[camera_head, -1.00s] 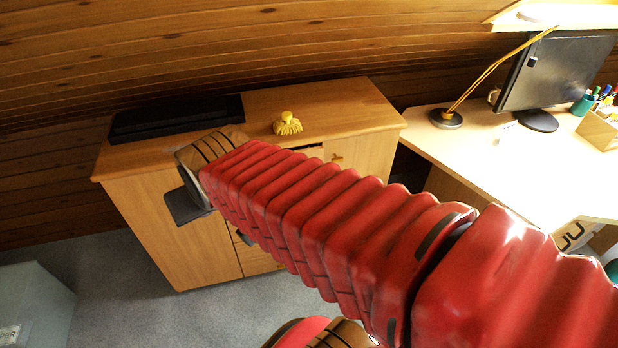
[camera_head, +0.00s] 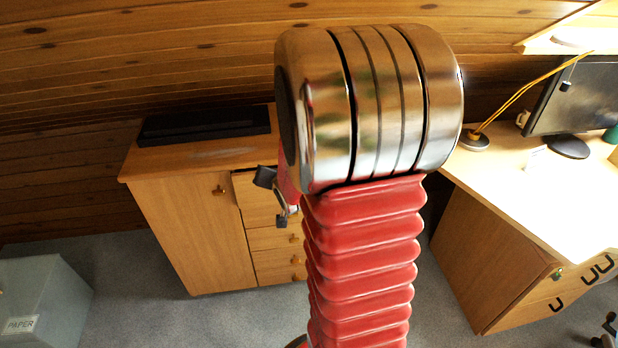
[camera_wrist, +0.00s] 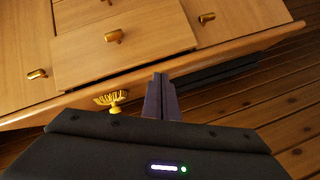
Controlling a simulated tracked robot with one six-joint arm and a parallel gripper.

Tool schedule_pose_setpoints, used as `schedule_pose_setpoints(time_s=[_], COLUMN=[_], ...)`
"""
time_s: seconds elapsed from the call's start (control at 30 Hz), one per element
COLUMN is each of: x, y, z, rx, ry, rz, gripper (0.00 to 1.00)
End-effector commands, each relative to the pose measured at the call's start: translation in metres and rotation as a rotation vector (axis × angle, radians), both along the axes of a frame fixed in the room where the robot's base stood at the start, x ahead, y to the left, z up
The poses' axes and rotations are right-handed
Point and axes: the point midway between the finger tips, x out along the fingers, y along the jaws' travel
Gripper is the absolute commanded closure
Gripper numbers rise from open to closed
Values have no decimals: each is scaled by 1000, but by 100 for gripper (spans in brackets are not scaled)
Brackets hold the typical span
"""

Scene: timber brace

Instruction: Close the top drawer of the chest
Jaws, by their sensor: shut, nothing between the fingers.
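The wooden chest (camera_head: 190,225) stands against the plank wall, with a door at the left and a column of drawers beside it. Its top drawer (camera_head: 252,200) is partly hidden by my arm. In the wrist view the chest appears upside down; the top drawer (camera_wrist: 150,50) has a knob, and a dark gap along its top edge suggests it stands slightly out. My gripper (camera_wrist: 160,78) is shut and empty, its fingertips appearing near the chest's top edge, close to the drawer. I cannot tell whether they touch. In the head view my arm hides part of the gripper.
A yellow brush (camera_wrist: 110,98) and a flat black box (camera_head: 205,125) are on the chest top. A desk (camera_head: 530,200) with a monitor (camera_head: 580,95) and lamp (camera_head: 475,140) stands at the right. A grey paper bin (camera_head: 45,295) is at the lower left. Carpet before the chest is clear.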

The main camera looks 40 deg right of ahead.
Motion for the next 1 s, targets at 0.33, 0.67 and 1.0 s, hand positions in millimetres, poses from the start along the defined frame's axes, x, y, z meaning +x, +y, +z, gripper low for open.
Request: schedule_pose_setpoints(time_s=[0.33,0.67,1.0], x=[-8,-38,-91], y=[-60,-100,-124], z=[-60,-110,-153], rx=[137,294,473], ry=[-199,-419,-677], rz=[-137,-255,-374], gripper=[100,100,100])
